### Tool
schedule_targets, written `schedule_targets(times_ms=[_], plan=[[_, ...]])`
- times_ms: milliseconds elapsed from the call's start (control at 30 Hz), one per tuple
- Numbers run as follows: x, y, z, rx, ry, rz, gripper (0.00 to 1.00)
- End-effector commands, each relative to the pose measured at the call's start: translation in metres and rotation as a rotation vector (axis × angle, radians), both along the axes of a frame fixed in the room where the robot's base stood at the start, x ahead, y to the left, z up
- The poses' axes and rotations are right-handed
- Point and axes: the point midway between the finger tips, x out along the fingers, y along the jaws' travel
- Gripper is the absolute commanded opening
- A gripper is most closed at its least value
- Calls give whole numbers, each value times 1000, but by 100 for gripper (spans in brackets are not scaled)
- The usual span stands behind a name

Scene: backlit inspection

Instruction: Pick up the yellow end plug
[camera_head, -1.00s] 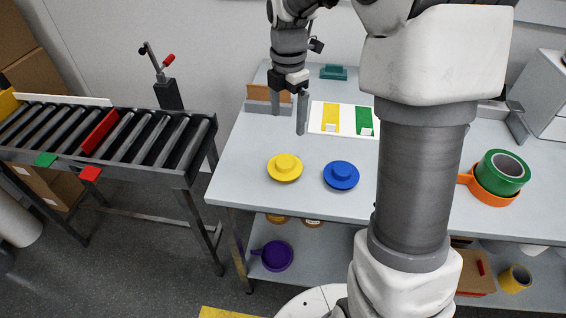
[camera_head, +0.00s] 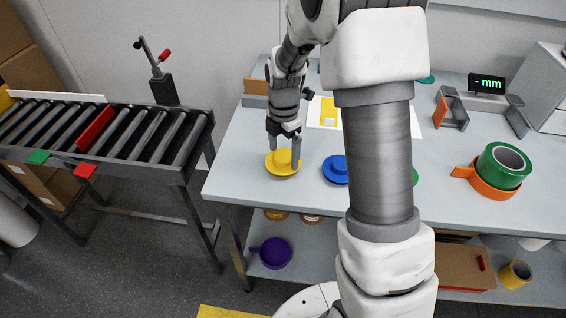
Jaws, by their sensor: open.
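The yellow end plug (camera_head: 281,168) is a round flanged disc with a raised knob, lying flat near the front left of the table (camera_head: 236,172). My gripper (camera_head: 284,157) points down at it with the jaws open. One finger shows on each side of the raised knob. Whether the fingertips touch the flange cannot be told. A similar blue end plug (camera_head: 336,170) lies to the right, partly behind my arm.
A green thing (camera_head: 414,176) peeks out right of my arm. Green and orange rings (camera_head: 501,163) lie at the table's right. A white sheet (camera_head: 314,112) lies behind the plugs. A roller conveyor (camera_head: 135,135) stands at left; a purple plug (camera_head: 274,252) lies on the lower shelf.

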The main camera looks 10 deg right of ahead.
Motion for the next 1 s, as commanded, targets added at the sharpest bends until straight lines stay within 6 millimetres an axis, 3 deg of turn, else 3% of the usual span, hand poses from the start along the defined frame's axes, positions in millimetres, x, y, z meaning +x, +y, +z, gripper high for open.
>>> schedule_targets(times_ms=[233, 633, 1000], plan=[[0, 0, -1, 0, 0, -1, 93], [0, 0, -1, 0, 0, -1, 21], [1, 0, 5, 0, -2, -1, 19]])
